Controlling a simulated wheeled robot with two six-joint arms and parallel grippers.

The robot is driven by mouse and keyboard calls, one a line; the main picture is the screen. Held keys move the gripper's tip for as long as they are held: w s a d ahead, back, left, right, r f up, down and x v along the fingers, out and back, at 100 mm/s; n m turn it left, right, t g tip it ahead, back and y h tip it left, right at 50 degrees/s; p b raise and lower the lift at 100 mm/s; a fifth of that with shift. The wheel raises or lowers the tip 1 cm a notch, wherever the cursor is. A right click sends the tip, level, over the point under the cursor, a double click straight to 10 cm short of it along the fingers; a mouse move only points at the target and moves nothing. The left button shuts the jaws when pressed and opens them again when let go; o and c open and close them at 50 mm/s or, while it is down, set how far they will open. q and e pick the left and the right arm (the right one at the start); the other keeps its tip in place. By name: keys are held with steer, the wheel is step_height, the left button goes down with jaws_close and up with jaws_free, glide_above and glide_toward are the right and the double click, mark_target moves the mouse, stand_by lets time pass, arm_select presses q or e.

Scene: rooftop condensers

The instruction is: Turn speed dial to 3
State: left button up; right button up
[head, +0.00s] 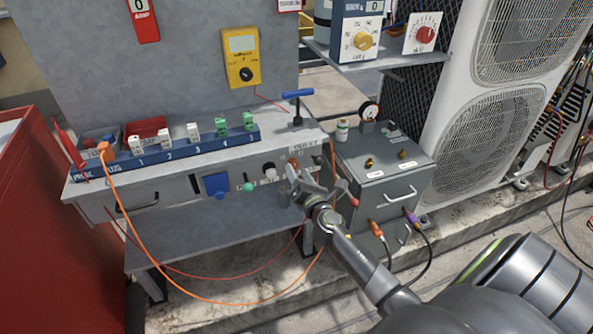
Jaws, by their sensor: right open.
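My right gripper (315,182) is open in front of the right end of the grey bench's front panel. A brown-orange knob (293,163) is just behind and above its left finger. A black knob (269,170) on a white plate is to its left. I cannot tell whether the gripper touches the panel. No readable label marks any control as the speed dial. A red knob (425,34) on a white scale plate and a yellow knob (363,41) on a blue box sit on the shelf at the upper right. My left gripper is not in view.
A green knob (248,187) and a blue socket cover (216,185) are further left on the panel. An orange cable (170,293) loops below the bench. A grey box (385,172) with cables stands right of the gripper. A red cabinet (45,220) is at left.

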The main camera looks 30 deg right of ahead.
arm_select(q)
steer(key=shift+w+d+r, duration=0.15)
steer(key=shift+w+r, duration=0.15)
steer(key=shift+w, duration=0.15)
arm_select(e)
steer(key=shift+x, duration=1.2)
steer(key=c, duration=1)
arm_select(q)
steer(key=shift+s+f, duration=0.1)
